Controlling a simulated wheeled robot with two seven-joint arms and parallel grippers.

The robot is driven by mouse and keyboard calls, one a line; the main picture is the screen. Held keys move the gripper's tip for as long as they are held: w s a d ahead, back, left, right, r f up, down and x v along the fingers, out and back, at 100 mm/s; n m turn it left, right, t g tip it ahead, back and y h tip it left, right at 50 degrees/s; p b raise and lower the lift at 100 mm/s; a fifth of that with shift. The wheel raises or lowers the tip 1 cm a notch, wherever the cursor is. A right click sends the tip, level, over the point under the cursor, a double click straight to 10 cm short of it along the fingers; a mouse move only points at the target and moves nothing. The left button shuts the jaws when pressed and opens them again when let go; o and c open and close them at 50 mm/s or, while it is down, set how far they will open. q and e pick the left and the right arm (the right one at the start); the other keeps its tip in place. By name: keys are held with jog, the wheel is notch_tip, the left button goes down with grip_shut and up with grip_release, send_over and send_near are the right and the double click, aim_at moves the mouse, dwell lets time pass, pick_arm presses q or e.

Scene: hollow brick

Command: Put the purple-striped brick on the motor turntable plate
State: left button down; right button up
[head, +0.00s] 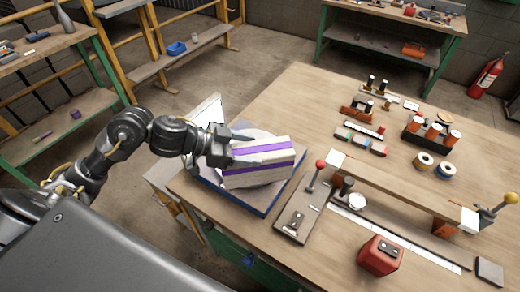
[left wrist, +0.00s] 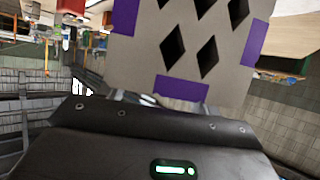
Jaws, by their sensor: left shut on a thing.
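The purple-striped brick (head: 258,162) is a pale block with purple stripes, seen over the turntable at the left of the workbench. My left gripper (head: 232,147) is shut on its left end. In the left wrist view the brick (left wrist: 190,75) shows its face with several diamond-shaped holes and purple patches at the edges. The motor turntable's round grey plate (head: 252,133) shows behind the brick, on a blue-edged base (head: 262,208). The brick covers most of the plate, and I cannot tell whether it touches it. My right gripper is not in view.
A lever device with a red knob (head: 320,164) stands close to the right of the turntable. A long wooden beam (head: 400,186), a red box (head: 380,255) and several spools and small parts lie farther right. A white panel (head: 207,112) stands behind the turntable.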

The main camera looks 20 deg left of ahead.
pick_arm(q)
jog(key=d+r+p, duration=0.1)
jog(key=r, duration=0.2)
jog(key=d+r+p, duration=0.1)
jog(key=r, duration=0.2)
jog(key=s+d+r+p, duration=0.1)
jog(key=r+p, duration=0.1)
jog(key=r, duration=0.1)
jog(key=shift+r, duration=0.2)
jog(key=shift+w+a+f, duration=0.25)
jog(key=shift+a+f, duration=0.05)
jog(key=shift+a, duration=0.1)
jog(key=w+a+f+p, duration=0.2)
jog(key=w+a+f, duration=0.7)
jog(key=f, duration=0.3)
jog(key=shift+w+f+p, duration=0.3)
jog(key=shift+w+p, duration=0.05)
jog(key=shift+w, duration=0.1)
jog(key=shift+f, duration=0.1)
jog(key=shift+c, duration=2)
grip_release()
jog(key=shift+s+f, duration=0.1)
jog(key=shift+f, duration=0.05)
jog(key=shift+o, duration=0.4)
